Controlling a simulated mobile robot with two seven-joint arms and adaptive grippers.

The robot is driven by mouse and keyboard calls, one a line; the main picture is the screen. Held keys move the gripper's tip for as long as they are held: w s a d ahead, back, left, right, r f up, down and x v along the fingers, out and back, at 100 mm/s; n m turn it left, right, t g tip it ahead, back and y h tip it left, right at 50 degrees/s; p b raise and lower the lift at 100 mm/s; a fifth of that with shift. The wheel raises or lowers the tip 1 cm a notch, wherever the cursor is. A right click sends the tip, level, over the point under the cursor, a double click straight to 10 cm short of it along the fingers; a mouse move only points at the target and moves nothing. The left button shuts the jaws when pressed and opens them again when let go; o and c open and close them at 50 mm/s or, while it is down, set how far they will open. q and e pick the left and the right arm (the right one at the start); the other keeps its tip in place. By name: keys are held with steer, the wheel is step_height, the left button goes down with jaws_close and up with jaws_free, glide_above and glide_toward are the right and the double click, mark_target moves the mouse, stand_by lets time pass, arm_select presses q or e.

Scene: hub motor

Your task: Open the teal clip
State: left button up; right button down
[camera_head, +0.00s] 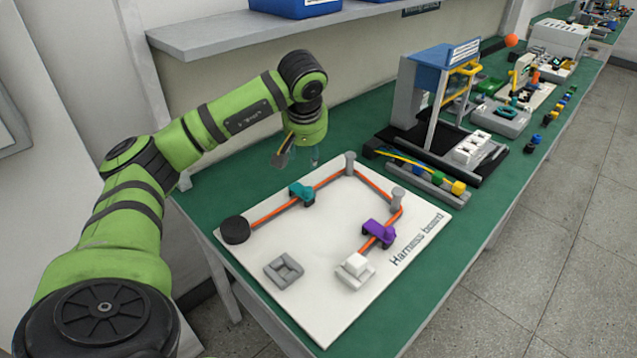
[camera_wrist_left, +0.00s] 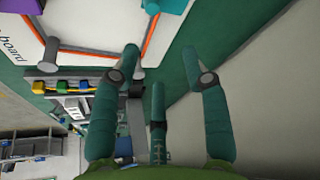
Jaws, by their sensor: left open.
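The teal clip (camera_head: 302,193) sits on the orange cable (camera_head: 272,211) along the far left side of the white harness board (camera_head: 318,262). The picture is too small to tell whether its lid is open or shut. In the left wrist view a teal piece (camera_wrist_left: 152,6) shows at the top edge, partly cut off. My left gripper (camera_head: 297,157) is open and empty, above the green table behind the teal clip and apart from it. Its spread fingers also show in the wrist view (camera_wrist_left: 160,52). My right gripper is not in view.
A purple clip (camera_head: 378,233) sits on the cable at the right. Grey posts (camera_head: 350,163), a black round part (camera_head: 235,230), a grey square holder (camera_head: 284,270) and a white connector (camera_head: 355,267) stand on the board. A blue-topped stand (camera_head: 440,65) is behind right. A shelf (camera_head: 250,32) overhangs the back.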

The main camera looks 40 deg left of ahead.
arm_select(q)
steer(key=b, duration=0.3)
glide_toward(309, 189)
steer(key=b+x, duration=0.1)
steer(key=x, duration=0.7)
steer(key=shift+a+f, duration=0.15)
steer(key=shift+f, duration=0.05)
steer(key=shift+w+f, duration=0.15)
steer(key=shift+f, duration=0.15)
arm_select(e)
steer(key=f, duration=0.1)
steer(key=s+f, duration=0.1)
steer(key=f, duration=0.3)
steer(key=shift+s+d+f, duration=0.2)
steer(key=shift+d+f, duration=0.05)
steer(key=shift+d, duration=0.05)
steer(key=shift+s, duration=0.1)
arm_select(q)
jaws_close()
steer(key=shift+r, duration=0.1)
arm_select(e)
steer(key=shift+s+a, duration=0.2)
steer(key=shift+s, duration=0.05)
